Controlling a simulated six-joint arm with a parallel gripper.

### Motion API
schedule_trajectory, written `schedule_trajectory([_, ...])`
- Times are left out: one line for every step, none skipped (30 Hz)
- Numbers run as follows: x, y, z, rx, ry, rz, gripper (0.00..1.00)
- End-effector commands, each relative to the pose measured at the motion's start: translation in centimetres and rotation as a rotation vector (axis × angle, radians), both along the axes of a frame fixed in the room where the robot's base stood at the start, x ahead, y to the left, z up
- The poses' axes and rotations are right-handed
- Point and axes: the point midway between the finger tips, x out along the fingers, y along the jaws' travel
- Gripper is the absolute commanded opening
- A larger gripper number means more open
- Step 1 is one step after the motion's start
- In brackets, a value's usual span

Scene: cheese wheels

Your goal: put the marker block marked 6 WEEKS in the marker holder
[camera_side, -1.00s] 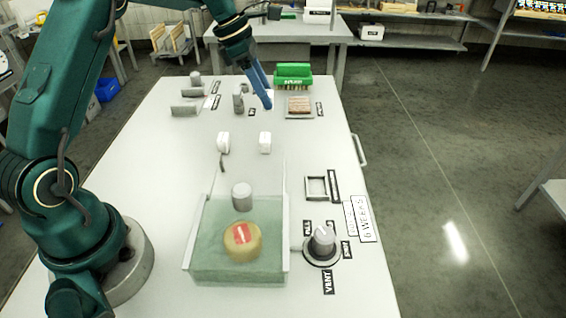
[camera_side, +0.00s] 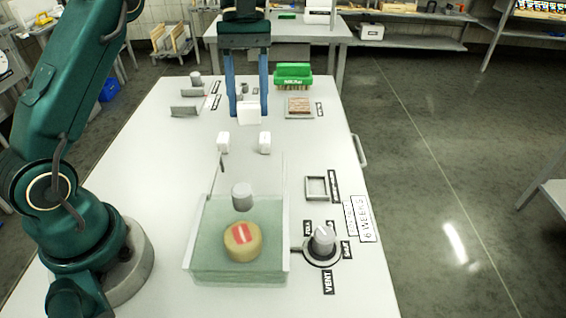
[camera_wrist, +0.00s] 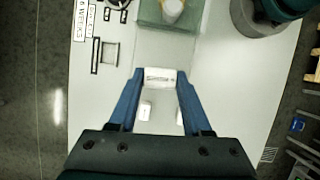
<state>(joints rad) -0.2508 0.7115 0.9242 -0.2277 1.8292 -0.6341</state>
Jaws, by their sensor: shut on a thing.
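My gripper (camera_side: 248,112) hangs over the far half of the table, with its two blue fingers shut on a white block (camera_side: 250,117). In the wrist view the block (camera_wrist: 160,76) sits between the fingertips (camera_wrist: 158,80); it has small dark lettering too small to read surely. Two other white blocks, left (camera_side: 223,143) and right (camera_side: 265,142), stand on the table nearer the side camera. A small square grey frame (camera_side: 307,189), which looks like the marker holder, lies empty at the right, beside a black label; it also shows in the wrist view (camera_wrist: 104,55).
A clear tank (camera_side: 203,262) with a cheese wheel (camera_side: 242,241) stands in front. A dial (camera_side: 322,240) sits right of it, with white 6 WEEKS plates (camera_side: 366,222) at the table edge. A green brush (camera_side: 293,74) and a brown slatted pad (camera_side: 299,106) are at the far right.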

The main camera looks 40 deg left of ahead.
Motion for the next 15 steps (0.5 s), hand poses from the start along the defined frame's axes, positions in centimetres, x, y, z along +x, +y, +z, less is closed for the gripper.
schedule_trajectory([-0.7,-0.1,0.3,0.002,-0.003,-0.112,0.00])
schedule_trajectory([-1.2,-0.1,0.5,0.001,-0.001,-0.182,0.00])
schedule_trajectory([-1.9,-0.1,0.7,0.002,-0.001,-0.271,0.00])
schedule_trajectory([-2.3,0.0,0.9,0.002,-0.001,-0.335,0.00])
schedule_trajectory([-2.7,0.1,1.0,0.002,-0.002,-0.394,0.00])
schedule_trajectory([-3.2,0.2,1.2,0.001,-0.001,-0.471,0.00])
schedule_trajectory([-3.6,0.3,1.3,0.002,-0.002,-0.523,0.00])
schedule_trajectory([-4.0,0.4,1.4,0.001,-0.001,-0.571,0.00])
schedule_trajectory([-4.4,0.6,1.6,0.001,-0.001,-0.629,0.00])
schedule_trajectory([-4.7,0.7,1.7,0.001,-0.001,-0.669,0.00])
schedule_trajectory([-4.9,0.8,1.7,0.000,-0.001,-0.705,0.00])
schedule_trajectory([-5.1,0.9,1.8,0.000,-0.001,-0.747,0.00])
schedule_trajectory([-5.3,1.0,1.8,0.000,-0.002,-0.774,0.00])
schedule_trajectory([-5.4,1.0,1.9,0.000,-0.003,-0.797,0.00])
schedule_trajectory([-5.6,1.1,1.9,-0.002,-0.001,-0.820,0.00])
